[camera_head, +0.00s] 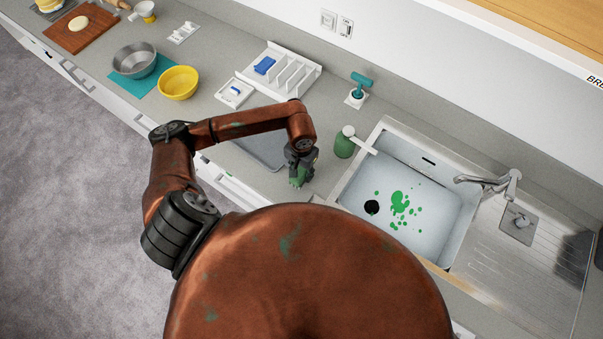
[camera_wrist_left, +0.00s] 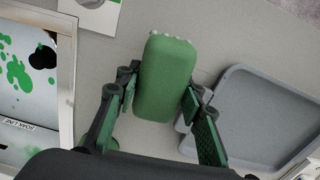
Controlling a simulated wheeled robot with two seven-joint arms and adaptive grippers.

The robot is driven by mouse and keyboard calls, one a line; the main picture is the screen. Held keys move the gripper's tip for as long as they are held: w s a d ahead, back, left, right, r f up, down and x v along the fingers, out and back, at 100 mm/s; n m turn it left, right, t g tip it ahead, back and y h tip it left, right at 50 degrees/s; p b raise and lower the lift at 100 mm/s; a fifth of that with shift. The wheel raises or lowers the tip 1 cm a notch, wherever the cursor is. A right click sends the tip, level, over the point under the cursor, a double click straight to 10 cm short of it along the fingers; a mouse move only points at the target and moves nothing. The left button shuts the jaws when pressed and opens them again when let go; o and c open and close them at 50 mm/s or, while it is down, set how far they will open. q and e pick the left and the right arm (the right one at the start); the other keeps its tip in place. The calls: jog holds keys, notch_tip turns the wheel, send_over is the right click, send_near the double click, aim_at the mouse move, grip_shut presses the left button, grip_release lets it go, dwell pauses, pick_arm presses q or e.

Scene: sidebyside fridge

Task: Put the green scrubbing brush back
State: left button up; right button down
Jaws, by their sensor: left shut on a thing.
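The green scrubbing brush (camera_wrist_left: 166,80) is a rounded green block with pale bristles showing at one end. My left gripper (camera_wrist_left: 160,100) is shut on it, with one finger along each side. In the head view my left gripper (camera_head: 300,168) is over the counter between the grey tray and the sink, with only a little of the brush (camera_head: 298,181) showing below it. I cannot tell whether the brush touches the counter. My right gripper is not in view.
The grey tray (camera_wrist_left: 258,112) lies beside the gripper. The white sink (camera_head: 425,232) holds green splashes. A green dispenser (camera_head: 344,147), a teal-handled tool in a white holder (camera_head: 355,100) and a white slotted rack (camera_head: 292,72) stand behind. Bowls (camera_head: 178,84) are farther left.

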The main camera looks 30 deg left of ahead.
pick_arm(q)
jog(key=shift+f, duration=0.95)
jog(key=shift+f+b, duration=0.35)
jog(key=shift+b, duration=0.35)
jog(key=o, duration=1.2)
